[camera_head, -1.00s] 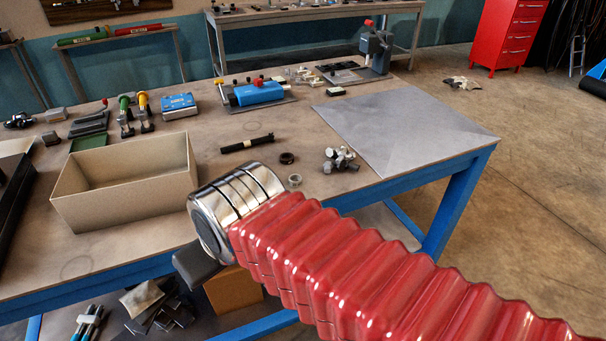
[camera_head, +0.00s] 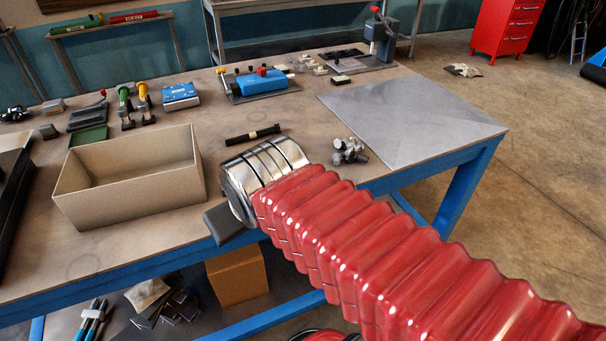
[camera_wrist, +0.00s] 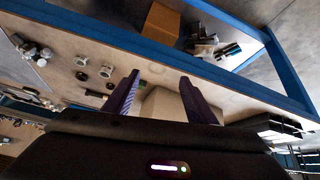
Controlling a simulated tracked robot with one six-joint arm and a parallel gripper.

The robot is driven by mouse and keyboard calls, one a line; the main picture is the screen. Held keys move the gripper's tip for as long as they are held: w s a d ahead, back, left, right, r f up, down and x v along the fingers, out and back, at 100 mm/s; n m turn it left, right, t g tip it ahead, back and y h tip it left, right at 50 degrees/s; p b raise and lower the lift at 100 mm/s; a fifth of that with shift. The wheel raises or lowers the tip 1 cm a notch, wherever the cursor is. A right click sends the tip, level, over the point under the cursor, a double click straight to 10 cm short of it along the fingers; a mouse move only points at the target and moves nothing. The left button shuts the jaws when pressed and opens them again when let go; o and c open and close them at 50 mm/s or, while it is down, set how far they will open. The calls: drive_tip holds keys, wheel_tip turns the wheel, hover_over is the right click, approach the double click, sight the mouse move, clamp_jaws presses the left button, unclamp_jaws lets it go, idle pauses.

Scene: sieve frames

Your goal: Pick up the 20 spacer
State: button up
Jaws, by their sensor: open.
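Several small ring-shaped parts lie on the bench in the wrist view: a pale ring (camera_wrist: 82,61), a grey ring (camera_wrist: 106,71) and a darker ring (camera_wrist: 82,76) close together. No size marking is readable, so I cannot tell which is the 20 spacer. My gripper (camera_wrist: 160,77) is open and empty above the bench, with its two purple fingers apart. The rings lie to the left of the fingers in the wrist view, clear of them. In the head view my arm hides the rings and most of my gripper.
A cream open box (camera_head: 130,185) stands on the bench (camera_head: 290,118) at left, behind the fingers in the wrist view. A cluster of metal fittings (camera_head: 348,151) lies beside the grey plate (camera_head: 410,118). A black rod (camera_head: 252,135) lies behind my arm. The plate is bare.

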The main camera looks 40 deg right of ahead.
drive_tip(key=w+d+r+t+h, duration=0.15)
drive_tip(key=w+d, duration=0.25)
drive_tip(key=d, duration=0.5)
drive_tip(key=w+d+t+h, duration=0.1)
drive_tip(key=w+d+h, duration=0.15)
drive_tip(key=d, duration=0.65)
drive_tip(key=w+d+t+h, duration=0.1)
drive_tip(key=w+d+t, duration=0.1)
drive_tip(key=w+d, duration=0.5)
drive_tip(key=s+d+f+n+t+y, duration=0.2)
drive_tip(key=s+d+f+y, duration=0.2)
drive_tip(key=s+f+y, duration=0.3)
drive_tip(key=s+f, duration=0.3)
drive_tip(key=s, duration=0.2)
drive_tip(key=shift+d+f+y, duration=0.25)
drive_tip(key=shift+d+y, duration=0.15)
drive_tip(key=shift+t, duration=0.25)
drive_tip(key=shift+x, duration=4.25)
